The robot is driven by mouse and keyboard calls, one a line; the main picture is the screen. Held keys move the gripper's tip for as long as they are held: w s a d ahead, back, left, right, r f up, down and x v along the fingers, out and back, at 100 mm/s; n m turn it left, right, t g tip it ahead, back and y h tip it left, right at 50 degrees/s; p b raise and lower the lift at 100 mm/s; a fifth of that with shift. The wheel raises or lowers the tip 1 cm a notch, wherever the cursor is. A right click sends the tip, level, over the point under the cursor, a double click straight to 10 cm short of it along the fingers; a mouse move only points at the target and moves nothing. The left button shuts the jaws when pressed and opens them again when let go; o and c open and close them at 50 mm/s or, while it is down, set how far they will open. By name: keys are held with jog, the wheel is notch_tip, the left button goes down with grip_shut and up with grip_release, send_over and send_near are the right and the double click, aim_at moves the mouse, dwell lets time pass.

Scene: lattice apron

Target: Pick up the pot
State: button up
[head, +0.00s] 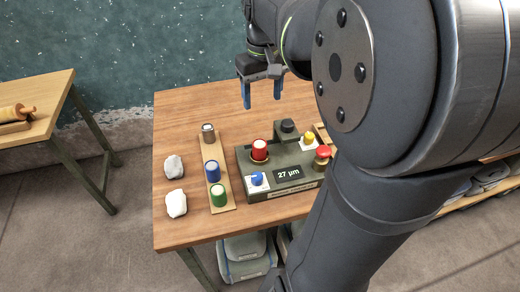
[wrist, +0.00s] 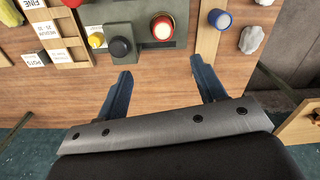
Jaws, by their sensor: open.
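Several small capped pots are in view, and I cannot tell which one the task names. A red pot (head: 260,150) sits upright on the dark green device (head: 290,186); it also shows in the wrist view (wrist: 162,27). On a wooden strip stand a blue pot (head: 212,171), a green pot (head: 219,195) and a grey-brown pot (head: 208,133). The blue pot also shows in the wrist view (wrist: 219,18). My gripper (head: 262,98) is open and empty, above the table's far part. In the wrist view, its fingers (wrist: 161,65) point towards the device, with the red pot ahead between them.
The device has a black knob (head: 288,128), a yellow button (head: 309,138), a red button (head: 323,152), a blue dial (head: 258,179) and a display reading 27 µm. Two white lumps (head: 174,167) lie left of the strip. A labelled wooden tray (wrist: 65,45) stands beside the device.

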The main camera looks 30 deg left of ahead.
send_near(260, 144)
notch_tip(260, 144, down, 5)
jog(key=shift+w+d+f, duration=0.1)
jog(key=shift+f, duration=2.6)
jog(key=c, duration=1.1)
